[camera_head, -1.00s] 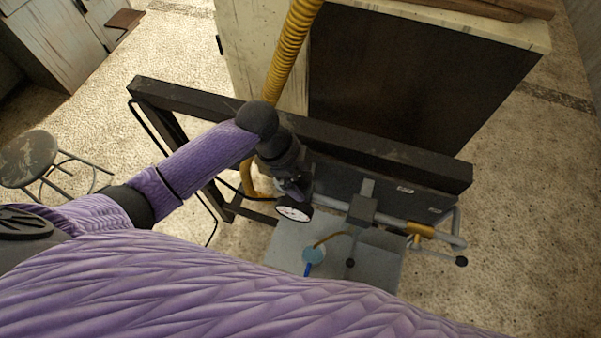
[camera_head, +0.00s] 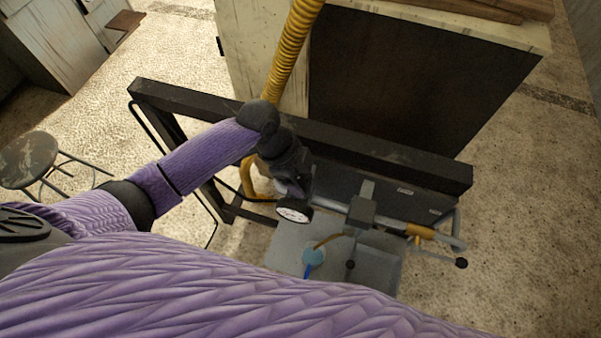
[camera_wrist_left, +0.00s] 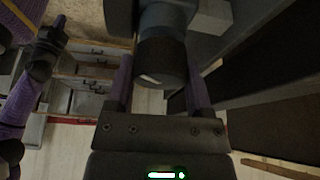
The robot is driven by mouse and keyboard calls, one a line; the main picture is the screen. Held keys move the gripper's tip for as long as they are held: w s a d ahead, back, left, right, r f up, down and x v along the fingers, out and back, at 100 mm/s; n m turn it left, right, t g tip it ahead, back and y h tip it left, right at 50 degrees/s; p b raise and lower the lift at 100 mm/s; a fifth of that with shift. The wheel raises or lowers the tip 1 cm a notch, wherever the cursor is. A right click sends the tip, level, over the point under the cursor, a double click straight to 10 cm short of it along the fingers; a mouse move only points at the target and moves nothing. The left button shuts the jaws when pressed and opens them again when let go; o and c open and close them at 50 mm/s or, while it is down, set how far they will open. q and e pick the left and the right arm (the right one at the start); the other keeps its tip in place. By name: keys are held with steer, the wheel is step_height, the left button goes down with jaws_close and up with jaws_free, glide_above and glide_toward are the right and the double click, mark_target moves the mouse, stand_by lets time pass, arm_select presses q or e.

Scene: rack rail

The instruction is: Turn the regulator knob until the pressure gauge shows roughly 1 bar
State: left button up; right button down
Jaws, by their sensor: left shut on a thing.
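The regulator knob (camera_wrist_left: 162,62) is a dark ribbed cylinder in the left wrist view, with a blue-grey body above it. My left gripper (camera_wrist_left: 160,88) is shut on the knob, one finger on each side. In the head view my left gripper (camera_head: 297,187) reaches down over the rail, and its wrist hides the knob. The pressure gauge (camera_head: 294,211), a small white dial with a dark rim, shows just below the gripper. Its needle and scale are too small to read.
A dark beam (camera_head: 330,137) runs across behind the gripper. A grey valve block (camera_head: 362,212), a pipe with a yellow part (camera_head: 421,231) and a blue round fitting (camera_head: 314,257) lie to the right. A yellow hose (camera_head: 293,50) hangs behind. A stool (camera_head: 28,158) stands far left.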

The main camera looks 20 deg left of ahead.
arm_select(q)
steer(key=shift+m+g, duration=0.4)
steer(key=shift+m, duration=0.6)
steer(key=shift+m+g+b, duration=0.3)
steer(key=shift+m, duration=1)
steer(key=shift+g, duration=0.3)
